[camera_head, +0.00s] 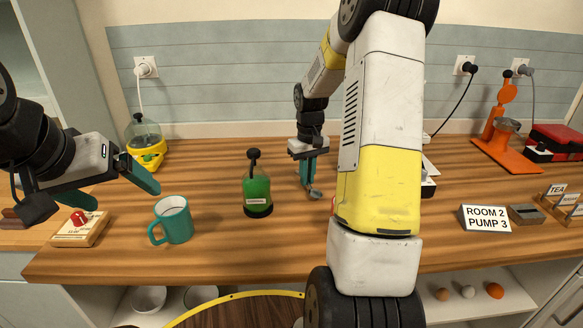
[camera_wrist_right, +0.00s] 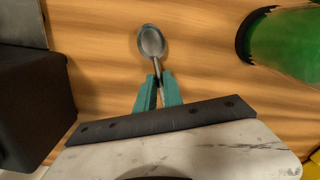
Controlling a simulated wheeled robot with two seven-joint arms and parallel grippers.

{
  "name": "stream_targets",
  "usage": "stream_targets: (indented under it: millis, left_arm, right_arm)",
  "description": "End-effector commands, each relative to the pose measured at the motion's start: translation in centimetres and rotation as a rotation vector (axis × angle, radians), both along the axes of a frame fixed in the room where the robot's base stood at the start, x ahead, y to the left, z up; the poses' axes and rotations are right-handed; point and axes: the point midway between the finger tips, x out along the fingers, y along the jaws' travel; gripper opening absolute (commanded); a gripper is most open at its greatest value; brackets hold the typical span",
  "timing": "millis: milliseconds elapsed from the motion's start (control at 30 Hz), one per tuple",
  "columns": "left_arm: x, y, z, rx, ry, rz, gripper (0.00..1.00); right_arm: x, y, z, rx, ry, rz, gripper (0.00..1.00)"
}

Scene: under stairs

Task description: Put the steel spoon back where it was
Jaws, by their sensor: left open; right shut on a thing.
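The steel spoon (camera_wrist_right: 152,45) shows in the right wrist view, its bowl pointing away from my right gripper (camera_wrist_right: 157,92). The teal fingers are shut on its handle. In the head view the spoon (camera_head: 314,193) hangs below my right gripper (camera_head: 308,172), over the wooden counter (camera_head: 285,243), right of the green bottle. I cannot tell whether its bowl touches the counter. My left gripper (camera_head: 133,176) is open and empty at the left, above and beside the teal mug.
A green bottle (camera_head: 257,190) and a teal mug (camera_head: 173,220) stand on the counter. A switch box (camera_head: 80,228) is at left, a yellow-based jar (camera_head: 146,145) behind. A sign (camera_head: 485,218), grey block (camera_head: 525,214) and orange stand (camera_head: 505,150) are at right. My right arm hides the counter's middle right.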

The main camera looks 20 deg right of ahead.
Motion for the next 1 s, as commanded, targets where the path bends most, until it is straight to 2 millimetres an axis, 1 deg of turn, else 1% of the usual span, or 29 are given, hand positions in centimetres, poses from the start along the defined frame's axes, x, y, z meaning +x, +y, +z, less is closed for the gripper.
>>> stream_targets:
  millis: [500,533,633,667,933,1000]
  left_arm:
    - [0.0,0.0,0.0,0.0,0.0,0.0,0.91]
    - [0.0,0.0,0.0,0.0,0.0,0.0,0.91]
    - [0.0,0.0,0.0,0.0,0.0,0.0,0.91]
    - [0.0,0.0,0.0,0.0,0.0,0.0,0.91]
    - [0.0,0.0,0.0,0.0,0.0,0.0,0.91]
    - [0.0,0.0,0.0,0.0,0.0,0.0,0.91]
  right_arm:
    - [-0.03,0.0,-0.99,0.0,0.002,0.0,0.0]
    - [-0.02,-0.01,-0.98,0.0,0.001,0.0,0.15]
    - [-0.01,-0.01,-0.95,0.0,0.001,0.0,0.35]
    - [-0.01,-0.01,-0.95,0.0,0.001,0.0,0.37]
    - [-0.01,-0.01,-0.89,0.0,0.0,0.0,0.37]
    - [0.04,-0.01,-0.55,-0.001,-0.001,0.0,0.37]
